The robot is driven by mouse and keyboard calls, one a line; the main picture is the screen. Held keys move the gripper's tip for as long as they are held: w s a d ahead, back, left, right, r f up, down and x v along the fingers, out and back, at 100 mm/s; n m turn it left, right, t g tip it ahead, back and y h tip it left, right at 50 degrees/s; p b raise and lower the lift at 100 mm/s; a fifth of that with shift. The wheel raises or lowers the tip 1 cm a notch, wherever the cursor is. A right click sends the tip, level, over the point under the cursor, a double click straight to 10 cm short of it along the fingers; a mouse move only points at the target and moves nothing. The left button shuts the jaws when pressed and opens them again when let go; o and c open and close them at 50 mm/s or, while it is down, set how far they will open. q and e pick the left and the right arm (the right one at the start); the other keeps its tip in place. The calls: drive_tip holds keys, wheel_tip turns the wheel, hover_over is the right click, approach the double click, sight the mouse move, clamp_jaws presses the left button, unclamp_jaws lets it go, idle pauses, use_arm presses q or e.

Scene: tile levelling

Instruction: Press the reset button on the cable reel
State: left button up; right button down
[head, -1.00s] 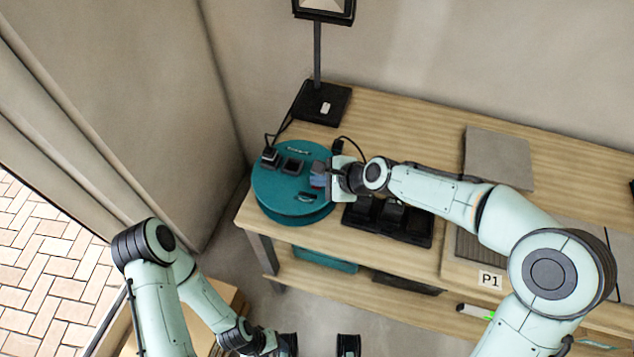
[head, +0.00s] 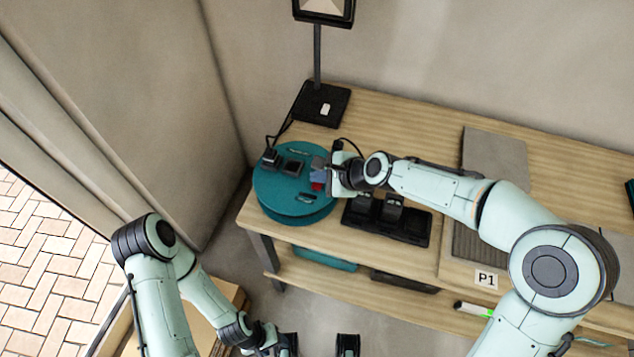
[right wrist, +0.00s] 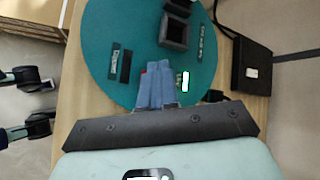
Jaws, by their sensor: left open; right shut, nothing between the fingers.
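The cable reel (head: 268,192) is a teal round drum on the left end of the workbench, with sockets on its top face. My right gripper (head: 318,172) is shut and empty over the right part of the reel's face. A small red part (head: 317,187), perhaps the reset button, shows beside its fingertips. In the right wrist view, the shut fingers (right wrist: 158,78) point onto the reel (right wrist: 105,40), partly hiding a red patch (right wrist: 145,71). I cannot tell whether they touch it. My left gripper (head: 319,345) is open and empty at the bottom edge, away from the reel.
A plug (head: 270,157) with a cable sits in the reel. A lamp base (head: 321,104) stands behind it. A black tray (head: 415,238) lies to the right, close under my right wrist. A grey panel (head: 494,160) lies farther right. A lit green strip (right wrist: 186,80) shows beside the fingers.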

sight(320, 187)
drive_tip(key=shift+w+r+p, duration=0.1)
drive_tip(key=shift+r+p, duration=1.45)
drive_tip(key=shift+r, duration=0.8)
use_arm(q)
drive_tip(key=r, duration=0.1)
drive_tip(key=w+r, duration=0.1)
drive_tip(key=r, duration=0.1)
drive_tip(key=shift+w+r, duration=0.25)
drive_tip(key=shift+r, duration=0.05)
use_arm(e)
drive_tip(key=shift+f, duration=0.1)
